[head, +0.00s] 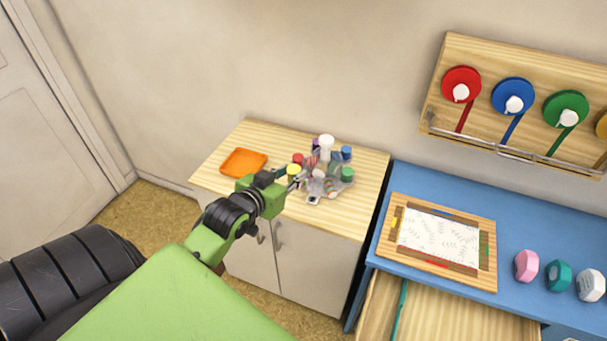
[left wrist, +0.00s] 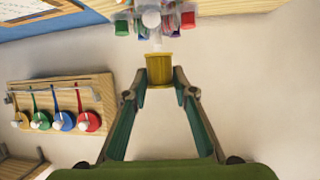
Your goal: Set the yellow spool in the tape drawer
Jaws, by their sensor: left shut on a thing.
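The yellow spool (left wrist: 159,69) sits between the fingertips of my left gripper (left wrist: 159,88) in the left wrist view, and the gripper is shut on it. In the head view the yellow spool (head: 294,169) shows at the tips of my left gripper (head: 295,181), over the wooden cabinet top beside a cluster of small items. An open drawer (head: 470,322) with pale wood inside and a teal divider shows under the blue desk at the lower right. Part of the drawer is cut off by the frame. My right gripper is not in view.
Several coloured spools and a white cylinder (head: 326,146) crowd the cabinet top (head: 242,135). An orange tray (head: 244,162) lies left of them. The blue desk (head: 400,176) holds a framed board (head: 484,209) and several coloured blocks. A wall rack (head: 440,60) holds tape reels.

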